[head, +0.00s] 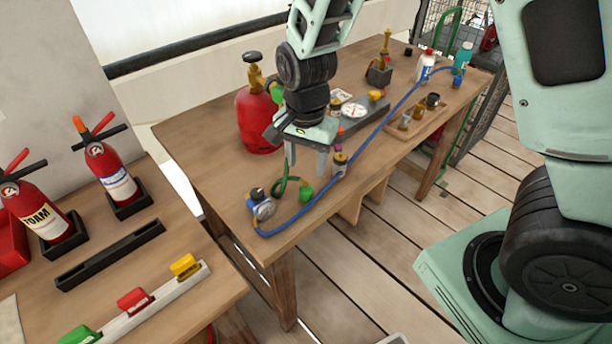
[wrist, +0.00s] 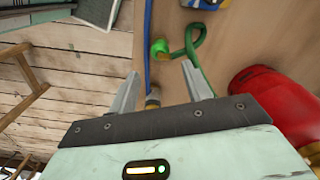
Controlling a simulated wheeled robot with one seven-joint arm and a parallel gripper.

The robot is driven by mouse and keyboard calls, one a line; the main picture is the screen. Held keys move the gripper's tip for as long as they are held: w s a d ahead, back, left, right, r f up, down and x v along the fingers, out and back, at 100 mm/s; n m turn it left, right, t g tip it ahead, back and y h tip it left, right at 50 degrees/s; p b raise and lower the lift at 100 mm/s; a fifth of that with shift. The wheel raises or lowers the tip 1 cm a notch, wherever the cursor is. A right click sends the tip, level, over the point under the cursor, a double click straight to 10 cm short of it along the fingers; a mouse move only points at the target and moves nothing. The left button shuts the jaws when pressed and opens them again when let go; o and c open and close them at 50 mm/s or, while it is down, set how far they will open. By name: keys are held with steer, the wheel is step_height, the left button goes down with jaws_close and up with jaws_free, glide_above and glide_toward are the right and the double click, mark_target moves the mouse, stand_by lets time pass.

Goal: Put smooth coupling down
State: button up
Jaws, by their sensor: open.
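My gripper (head: 306,166) is open over the near part of the workbench, fingers pointing down. In the wrist view the fingers (wrist: 160,72) are spread with nothing clamped between them. A small fitting with a brass-coloured end (wrist: 152,101) shows low between the fingers, beside the blue hose; I cannot tell its height relative to them. In the head view a small fitting with a dark purple band (head: 340,161) stands just right of my gripper. Several small metal and dark fittings (head: 418,112) sit on a wooden tray farther right. I cannot tell which piece is the smooth coupling.
A red gas cylinder (head: 258,122) stands left of my gripper. The blue hose (head: 385,119) runs along the workbench (head: 208,166). Fire extinguishers (head: 112,172) stand on the left table.

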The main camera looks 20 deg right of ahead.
steer(key=shift+r, duration=0.85)
steer(key=s+a+r+n, duration=0.3)
steer(key=s+r+n, duration=0.1)
steer(key=s+n, duration=0.5)
steer(key=s+a+r+n, duration=0.3)
steer(key=s+r+n, duration=0.2)
steer(key=s+n, duration=0.3)
steer(key=s, duration=0.3)
steer(key=shift+n+y, duration=0.3)
steer(key=shift+n, duration=0.1)
steer(key=shift+a+r, duration=0.1)
steer(key=shift+r, duration=0.05)
